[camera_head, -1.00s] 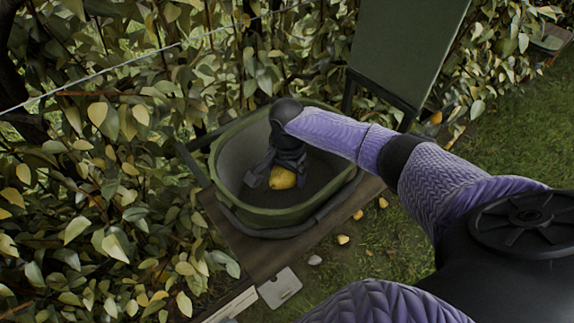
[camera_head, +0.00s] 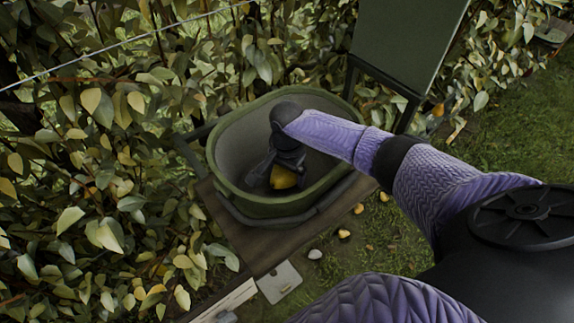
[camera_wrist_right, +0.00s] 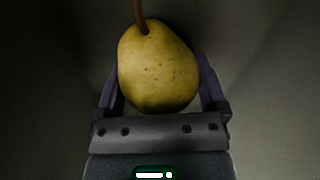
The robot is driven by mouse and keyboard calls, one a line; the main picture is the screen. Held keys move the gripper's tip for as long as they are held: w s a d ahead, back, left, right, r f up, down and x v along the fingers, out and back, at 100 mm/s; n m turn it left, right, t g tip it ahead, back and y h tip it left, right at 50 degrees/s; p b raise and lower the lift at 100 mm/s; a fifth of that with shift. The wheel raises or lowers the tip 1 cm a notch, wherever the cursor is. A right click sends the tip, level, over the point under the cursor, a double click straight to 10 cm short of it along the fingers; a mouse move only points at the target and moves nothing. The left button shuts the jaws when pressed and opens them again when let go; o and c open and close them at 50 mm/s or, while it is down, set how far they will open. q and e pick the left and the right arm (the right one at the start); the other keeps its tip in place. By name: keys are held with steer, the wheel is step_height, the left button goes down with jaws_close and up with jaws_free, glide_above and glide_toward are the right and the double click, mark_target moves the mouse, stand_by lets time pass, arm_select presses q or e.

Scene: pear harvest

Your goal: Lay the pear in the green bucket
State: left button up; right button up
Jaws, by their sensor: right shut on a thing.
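The green bucket (camera_head: 222,182) stands on a brown wooden board, its opening facing up. The yellow pear (camera_head: 283,178) is inside the bucket's rim, toward the near wall. My right gripper (camera_head: 274,177) reaches down into the bucket and is shut on the pear. In the right wrist view the pear (camera_wrist_right: 158,68) sits between the two fingers of my right gripper (camera_wrist_right: 163,95), its brown stem pointing to the top of the picture. Whether the pear touches the bucket's floor cannot be told. My left gripper is not in view.
The wooden board (camera_head: 251,244) carries the bucket. A dark green panel (camera_head: 408,45) on legs stands behind it. A leafy hedge (camera_head: 75,170) with a wire lies to the left and back. Grass (camera_head: 470,145) with small fallen yellow things lies to the right.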

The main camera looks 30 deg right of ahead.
steer(key=shift+f, duration=0.45)
stand_by(0.3)
steer(key=o, duration=1.1)
steer(key=shift+c, duration=0.2)
steer(key=shift+r, duration=0.15)
